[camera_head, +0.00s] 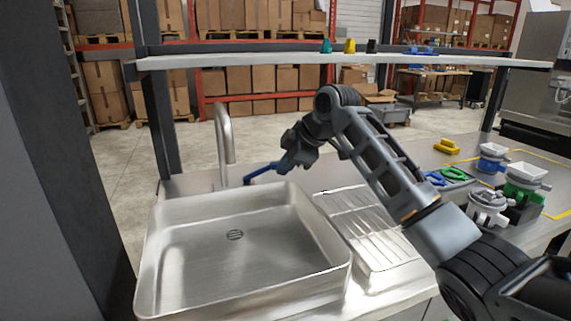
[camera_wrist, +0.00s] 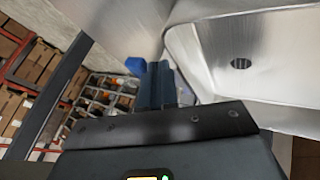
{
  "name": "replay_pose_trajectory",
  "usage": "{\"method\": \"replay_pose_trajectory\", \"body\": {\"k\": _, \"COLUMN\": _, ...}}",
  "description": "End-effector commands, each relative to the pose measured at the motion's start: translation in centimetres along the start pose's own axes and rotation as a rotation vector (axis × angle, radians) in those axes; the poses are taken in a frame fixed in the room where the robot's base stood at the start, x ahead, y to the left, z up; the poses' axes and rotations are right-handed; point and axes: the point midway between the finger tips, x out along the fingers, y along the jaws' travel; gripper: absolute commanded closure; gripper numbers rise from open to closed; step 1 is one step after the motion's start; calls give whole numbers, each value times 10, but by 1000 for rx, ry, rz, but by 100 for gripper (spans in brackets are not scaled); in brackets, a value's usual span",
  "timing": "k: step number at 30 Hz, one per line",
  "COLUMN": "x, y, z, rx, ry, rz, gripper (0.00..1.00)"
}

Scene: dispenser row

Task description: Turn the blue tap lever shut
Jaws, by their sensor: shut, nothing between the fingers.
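The blue tap lever (camera_head: 260,176) sits at the back edge of the sink, to the right of the curved steel spout (camera_head: 222,130). My gripper (camera_head: 286,165) is at the right end of the lever, reaching down from the right. In the wrist view my gripper (camera_wrist: 155,82) has its fingers together with nothing between them. A blue piece of the lever (camera_wrist: 135,66) shows just left of the fingertips. The fingers hide the rest of it there. I cannot tell whether they touch the lever.
The steel sink basin (camera_head: 180,258) lies in front of the tap, with a ribbed drainboard (camera_head: 365,228) to its right. A shelf (camera_head: 300,58) spans above. Dispensers (camera_head: 522,183) and a yellow part (camera_head: 446,146) stand on the right counter.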

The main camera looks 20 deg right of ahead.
Motion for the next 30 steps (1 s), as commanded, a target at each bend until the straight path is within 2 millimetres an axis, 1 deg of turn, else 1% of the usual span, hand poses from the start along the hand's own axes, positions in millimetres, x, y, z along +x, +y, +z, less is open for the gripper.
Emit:
{"method": "replay_pose_trajectory", "body": {"k": 11, "x": 1, "y": 2, "z": 0, "rx": 0, "ry": 0, "rz": -1, "gripper": 100}}
{"method": "replay_pose_trajectory", "body": {"k": 16, "x": 4, "y": 10, "z": -2, "rx": 1, "ry": 0, "rz": -2, "gripper": 100}}
{"method": "replay_pose_trajectory", "body": {"k": 19, "x": 7, "y": 16, "z": 1, "rx": 2, "ry": -1, "rz": 1, "gripper": 100}}
{"method": "replay_pose_trajectory", "body": {"k": 30, "x": 6, "y": 18, "z": 2, "rx": 3, "ry": -4, "rz": 8, "gripper": 100}}
